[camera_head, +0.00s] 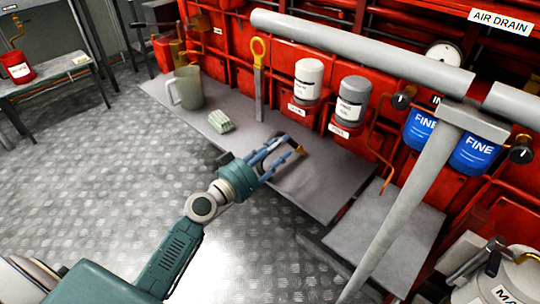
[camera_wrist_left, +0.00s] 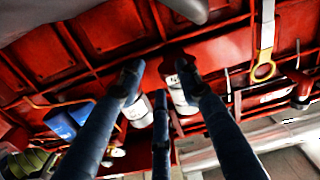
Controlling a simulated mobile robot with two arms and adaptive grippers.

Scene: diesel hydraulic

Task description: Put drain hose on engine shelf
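The grey engine shelf (camera_head: 318,192) runs along the front of the red engine. I cannot make out a drain hose for certain in either view. A thin copper-coloured pipe (camera_head: 388,182) hangs by the engine front, but I cannot tell whether it is the hose. My right gripper is not in view.
A grey pipe (camera_head: 405,190) crosses on the right. A red can (camera_head: 18,67) sits on the left table.

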